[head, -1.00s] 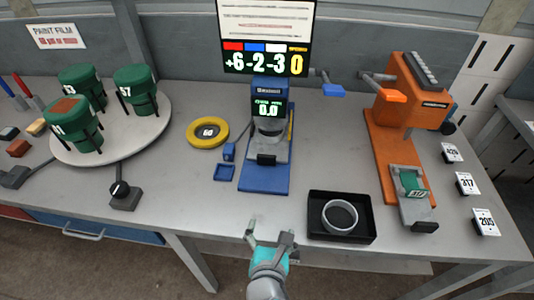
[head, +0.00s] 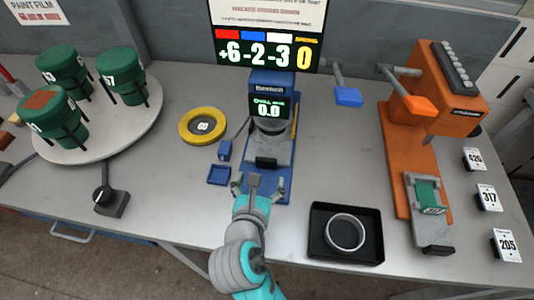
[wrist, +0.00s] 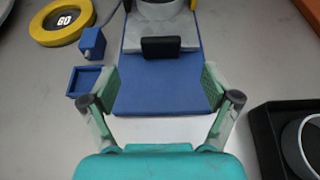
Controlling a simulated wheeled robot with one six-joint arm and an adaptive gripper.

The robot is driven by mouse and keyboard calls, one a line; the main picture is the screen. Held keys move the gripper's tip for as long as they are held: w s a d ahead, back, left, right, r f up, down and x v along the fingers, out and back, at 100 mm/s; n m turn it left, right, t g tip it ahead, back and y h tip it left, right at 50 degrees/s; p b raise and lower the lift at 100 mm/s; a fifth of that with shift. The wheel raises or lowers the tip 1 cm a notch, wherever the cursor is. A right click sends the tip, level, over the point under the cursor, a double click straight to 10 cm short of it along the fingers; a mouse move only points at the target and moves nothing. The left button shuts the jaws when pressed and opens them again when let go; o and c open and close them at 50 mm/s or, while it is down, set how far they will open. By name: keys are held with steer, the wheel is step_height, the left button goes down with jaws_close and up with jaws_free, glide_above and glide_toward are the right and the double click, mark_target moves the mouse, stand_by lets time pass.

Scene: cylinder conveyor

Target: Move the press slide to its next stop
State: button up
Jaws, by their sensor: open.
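The orange press (head: 428,105) stands at the right of the table. A grey slide (head: 411,189) lies on its orange bed, near the front end, with a green numbered piece (head: 427,192) on it and a black handle (head: 437,250) at its front. The blue gauge (head: 271,92) in the middle also has a grey slide with a black handle (head: 266,163), which shows in the wrist view (wrist: 161,47) too. My gripper (head: 259,187) is open and empty, with its fingers either side of the front of the gauge's blue base (wrist: 160,95).
A black tray (head: 318,248) holding a grey ring (head: 345,232) lies to my gripper's right. A yellow GO ring (head: 186,129) and small blue tray (head: 219,175) are at left. Green canisters (head: 131,75) stand on a turntable. Number cards (head: 487,198) line the right edge.

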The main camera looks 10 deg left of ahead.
mark_target(266, 162)
steer(key=x, duration=0.9)
steer(key=shift+w+d+f, duration=0.1)
steer(key=shift+w+f, duration=0.05)
steer(key=shift+w, duration=0.15)
steer(key=shift+c, duration=0.2)
